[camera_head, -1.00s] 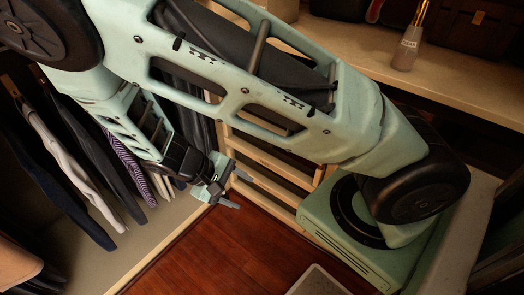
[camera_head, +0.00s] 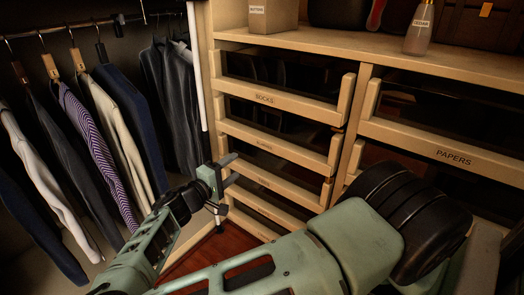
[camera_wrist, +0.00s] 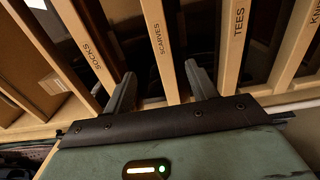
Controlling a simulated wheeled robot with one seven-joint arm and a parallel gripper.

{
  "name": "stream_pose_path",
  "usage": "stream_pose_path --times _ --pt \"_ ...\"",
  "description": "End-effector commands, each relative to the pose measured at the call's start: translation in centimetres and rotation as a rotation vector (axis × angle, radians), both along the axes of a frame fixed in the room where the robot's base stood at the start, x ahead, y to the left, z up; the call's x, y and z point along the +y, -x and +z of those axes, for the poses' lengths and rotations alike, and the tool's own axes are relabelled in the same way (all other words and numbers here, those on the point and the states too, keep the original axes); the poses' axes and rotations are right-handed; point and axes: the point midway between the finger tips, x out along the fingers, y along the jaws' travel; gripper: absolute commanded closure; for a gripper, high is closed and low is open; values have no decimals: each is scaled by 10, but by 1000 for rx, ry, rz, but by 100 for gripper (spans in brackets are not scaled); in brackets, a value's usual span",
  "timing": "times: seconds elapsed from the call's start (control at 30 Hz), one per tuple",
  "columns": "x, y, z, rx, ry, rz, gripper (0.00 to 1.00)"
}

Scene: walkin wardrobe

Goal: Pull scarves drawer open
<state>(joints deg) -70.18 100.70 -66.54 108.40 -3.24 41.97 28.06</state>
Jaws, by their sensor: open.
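The scarves drawer (camera_head: 275,149) is the second in the left stack, a pale wooden front strip below a dark opening; its label is small here. In the wrist view the strip marked SCARVES (camera_wrist: 161,45) runs between my two fingers. My gripper (camera_head: 225,183) is open and empty, at the left end of the stack, its fingers pointing towards the drawers. In the wrist view the fingers (camera_wrist: 160,70) lie either side of the scarves strip, with a gap on both sides. I cannot tell how far the strip is from the fingertips. The drawer looks shut.
The socks drawer (camera_head: 290,103) is above and the tees drawer (camera_wrist: 238,40) below. A papers drawer (camera_head: 440,150) is to the right. Clothes (camera_head: 95,140) hang at the left. A bottle (camera_head: 418,38) and a box (camera_head: 272,17) stand on the top shelf.

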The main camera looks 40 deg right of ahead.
Motion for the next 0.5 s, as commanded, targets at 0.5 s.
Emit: stream_pose_path --times 0.5 --pt "-108 -13 -2 2 0 -7 43"
